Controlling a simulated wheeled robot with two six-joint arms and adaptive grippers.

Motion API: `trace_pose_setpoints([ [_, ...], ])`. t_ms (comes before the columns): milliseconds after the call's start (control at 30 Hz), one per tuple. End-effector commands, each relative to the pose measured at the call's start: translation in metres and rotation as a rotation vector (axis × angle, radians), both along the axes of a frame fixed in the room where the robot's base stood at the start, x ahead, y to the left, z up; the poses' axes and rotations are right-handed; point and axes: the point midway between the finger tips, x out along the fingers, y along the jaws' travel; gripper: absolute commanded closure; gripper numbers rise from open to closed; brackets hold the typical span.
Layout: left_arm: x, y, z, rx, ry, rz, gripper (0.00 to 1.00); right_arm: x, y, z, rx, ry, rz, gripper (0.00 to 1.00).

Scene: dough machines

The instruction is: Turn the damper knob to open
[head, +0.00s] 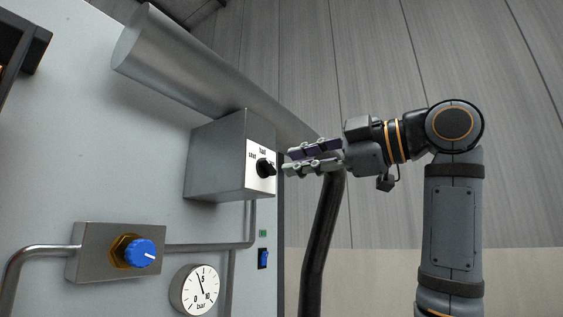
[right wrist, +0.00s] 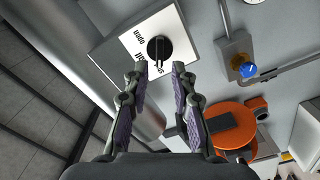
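The damper knob (head: 265,167) is a small black knob on the white dial plate (head: 255,182) of a grey metal box. The plate has the printed words "shut" and "half"; "open" can be read in the right wrist view. The knob (right wrist: 159,48) stands just beyond the fingertips there, between their lines. I cannot tell for sure which label it points to. My right gripper (head: 291,162) is to the right of the knob, facing the plate. Its two fingers are apart and empty; it also shows in the right wrist view (right wrist: 160,67). My left gripper is not in view.
The grey box (head: 215,160) sits on a pale panel, below a thick metal duct (head: 200,75). Lower down are a blue valve knob (head: 140,253), a round pressure gauge (head: 195,290) and a blue switch (head: 263,259). A dark curved pipe (head: 318,240) stands below the gripper.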

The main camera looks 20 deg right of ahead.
Motion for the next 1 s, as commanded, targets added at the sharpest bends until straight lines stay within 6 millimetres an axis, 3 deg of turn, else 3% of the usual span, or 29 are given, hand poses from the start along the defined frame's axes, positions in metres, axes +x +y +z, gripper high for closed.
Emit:
trace_pose_setpoints([
  [533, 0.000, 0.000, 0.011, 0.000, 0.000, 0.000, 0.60, 0.035, 0.027, 0.001, 0.001, 0.002, 0.000, 0.75],
  [933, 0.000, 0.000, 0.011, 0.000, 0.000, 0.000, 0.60, 0.038, 0.029, 0.000, 0.000, 0.001, -0.001, 0.75],
  [1000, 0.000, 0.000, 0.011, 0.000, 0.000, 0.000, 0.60, 0.038, 0.029, 0.000, 0.000, 0.001, -0.001, 0.84],
])
